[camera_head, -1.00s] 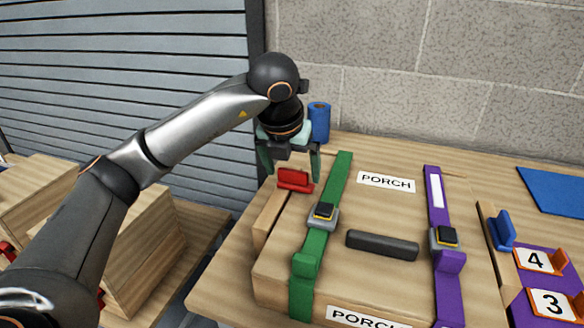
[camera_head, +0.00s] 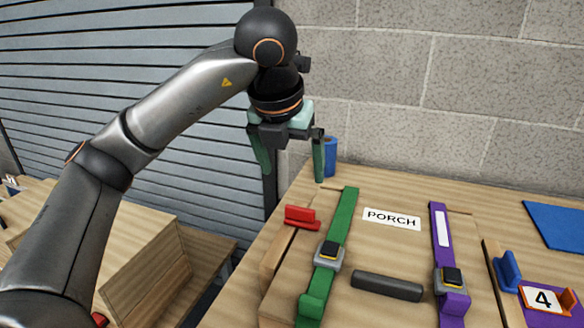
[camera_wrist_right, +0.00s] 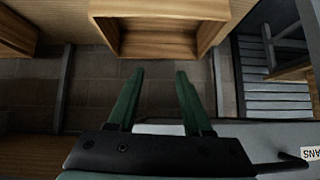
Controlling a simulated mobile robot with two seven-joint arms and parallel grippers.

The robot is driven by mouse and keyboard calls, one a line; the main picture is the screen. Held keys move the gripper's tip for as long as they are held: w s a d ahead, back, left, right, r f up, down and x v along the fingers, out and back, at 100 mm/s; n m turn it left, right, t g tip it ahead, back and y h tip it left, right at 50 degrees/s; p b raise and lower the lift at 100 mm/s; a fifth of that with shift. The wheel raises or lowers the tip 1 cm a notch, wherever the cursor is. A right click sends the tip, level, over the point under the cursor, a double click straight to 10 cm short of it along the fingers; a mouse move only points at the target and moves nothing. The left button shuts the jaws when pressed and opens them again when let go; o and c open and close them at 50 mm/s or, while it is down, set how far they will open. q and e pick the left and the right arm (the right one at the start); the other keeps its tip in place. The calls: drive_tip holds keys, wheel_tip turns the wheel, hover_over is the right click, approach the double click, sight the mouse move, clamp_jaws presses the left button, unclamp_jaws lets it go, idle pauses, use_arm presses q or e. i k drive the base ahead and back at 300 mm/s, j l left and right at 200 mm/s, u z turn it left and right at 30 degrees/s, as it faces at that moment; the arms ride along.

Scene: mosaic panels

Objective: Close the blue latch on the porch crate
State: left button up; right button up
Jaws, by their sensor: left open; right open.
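The wooden porch crate (camera_head: 395,250) stands on the table with a "PORCH" label on its lid. A blue latch (camera_head: 507,270) stands up at the crate's right side, beside a wooden strip. I cannot tell for certain whether it is open or shut. A red latch (camera_head: 301,217) is at the crate's left side. My left gripper (camera_head: 292,173) is open and empty, above and behind the red latch and far left of the blue one. My right gripper (camera_wrist_right: 159,75) is open and empty in the right wrist view, over the floor and away from the crate.
A green strap (camera_head: 340,222) and a purple strap (camera_head: 443,235) with buckles cross the lid, with a dark handle (camera_head: 387,285) between them. A wooden box (camera_wrist_right: 165,40) is near my right gripper.

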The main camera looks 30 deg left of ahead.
sight(509, 275)
drive_tip(key=k, duration=1)
